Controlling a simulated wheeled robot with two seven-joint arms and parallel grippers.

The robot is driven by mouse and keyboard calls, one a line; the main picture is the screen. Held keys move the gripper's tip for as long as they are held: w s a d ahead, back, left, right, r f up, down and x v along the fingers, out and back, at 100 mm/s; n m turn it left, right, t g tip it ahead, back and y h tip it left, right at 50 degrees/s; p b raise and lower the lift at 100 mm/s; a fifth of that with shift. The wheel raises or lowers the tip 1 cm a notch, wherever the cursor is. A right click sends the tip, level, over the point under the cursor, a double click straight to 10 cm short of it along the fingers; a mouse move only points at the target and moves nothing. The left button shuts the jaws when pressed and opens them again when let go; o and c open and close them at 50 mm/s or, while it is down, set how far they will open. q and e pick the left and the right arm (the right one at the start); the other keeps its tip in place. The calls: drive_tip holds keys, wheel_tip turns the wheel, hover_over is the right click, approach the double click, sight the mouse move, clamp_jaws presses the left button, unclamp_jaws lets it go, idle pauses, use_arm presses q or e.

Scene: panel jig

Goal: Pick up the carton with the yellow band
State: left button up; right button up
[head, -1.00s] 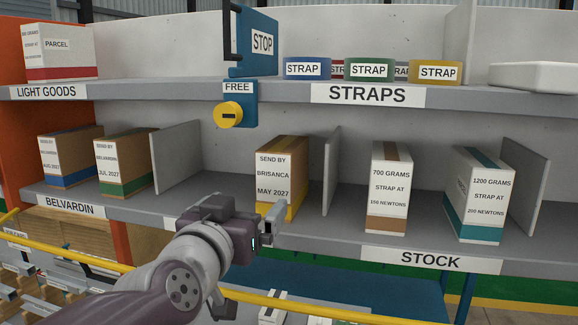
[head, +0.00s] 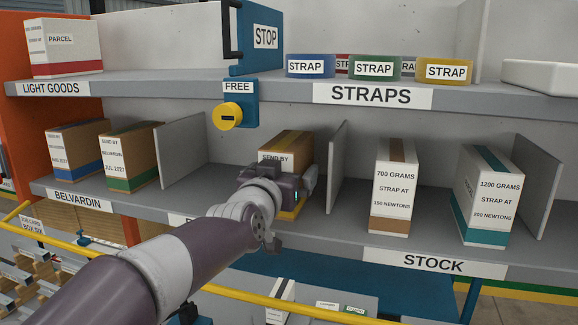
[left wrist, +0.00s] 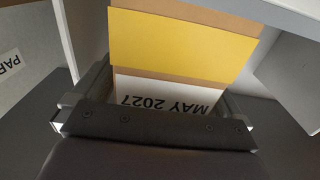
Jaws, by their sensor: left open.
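The carton with the yellow band (head: 288,140) stands on the lower shelf, in the middle bay. My left gripper (head: 296,183) is in front of it and covers much of its front in the head view; its brown top and a piece of the yellow band still show. In the left wrist view the carton's yellow band (left wrist: 180,45) and its upside-down label "MAY 2027" are close ahead. The open fingers of the left gripper (left wrist: 165,88) lie to either side of the carton's face. I cannot tell whether they touch it. My right gripper is not in view.
An upright divider (head: 338,165) stands just right of the carton, another (head: 180,155) further left. Blue-banded (head: 75,148) and green-banded cartons (head: 130,158) stand left; brown-banded (head: 394,185) and teal-banded cartons (head: 483,195) right. The upper shelf (head: 200,88) overhangs. A yellow rail (head: 290,302) runs in front.

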use_arm(q)
drive_tip(key=shift+a, duration=0.15)
drive_tip(key=shift+s, duration=0.1)
drive_tip(key=c, duration=1.4)
drive_tip(key=shift+r, duration=0.15)
